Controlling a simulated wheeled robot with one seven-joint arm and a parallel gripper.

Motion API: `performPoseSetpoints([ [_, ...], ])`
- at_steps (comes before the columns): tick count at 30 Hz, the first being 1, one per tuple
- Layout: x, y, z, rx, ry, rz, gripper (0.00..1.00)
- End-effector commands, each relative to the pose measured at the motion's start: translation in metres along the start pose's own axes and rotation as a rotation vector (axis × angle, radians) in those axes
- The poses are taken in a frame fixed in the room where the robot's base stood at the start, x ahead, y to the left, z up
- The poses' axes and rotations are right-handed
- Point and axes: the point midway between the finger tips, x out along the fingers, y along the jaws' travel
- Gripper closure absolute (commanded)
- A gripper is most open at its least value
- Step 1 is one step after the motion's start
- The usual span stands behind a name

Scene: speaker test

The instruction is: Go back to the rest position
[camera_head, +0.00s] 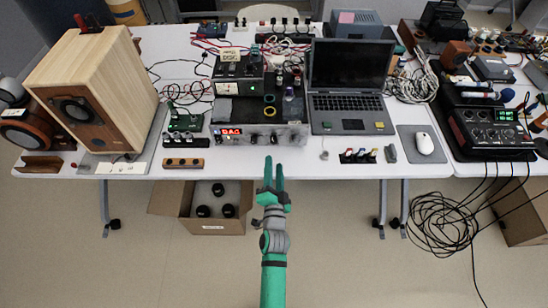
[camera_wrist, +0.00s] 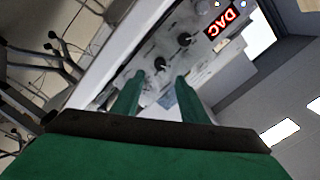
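My gripper (camera_head: 274,172) is at the end of my green and grey arm, in front of the table's front edge in the head view. Its two green fingers point toward the table and stand apart with a gap between them, with nothing seen in the gap. In the wrist view my gripper (camera_wrist: 156,92) also shows open and empty. Beyond the fingers is the silver amplifier (camera_head: 295,136) with its lit red DAC display, which also shows in the wrist view (camera_wrist: 205,62). I see no contact between my gripper and the amplifier.
A wooden speaker (camera_head: 125,85) stands at the table's left. A laptop (camera_head: 348,75), a mouse (camera_head: 424,143) and a black mixer (camera_head: 490,130) are to the right. A cardboard box (camera_head: 180,212) is under the table. Coiled black cables (camera_head: 440,225) hang at right.

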Motion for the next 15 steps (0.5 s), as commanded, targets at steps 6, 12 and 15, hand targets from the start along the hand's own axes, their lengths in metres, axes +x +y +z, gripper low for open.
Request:
performPoseSetpoints([
  [6, -0.015, -0.001, 0.001, 0.001, -0.001, -0.002, 0.60],
  [12, -0.016, -0.001, 0.000, 0.000, -0.001, -0.002, 0.60],
  [15, -0.016, -0.002, 0.002, 0.000, -0.003, -0.003, 0.60],
])
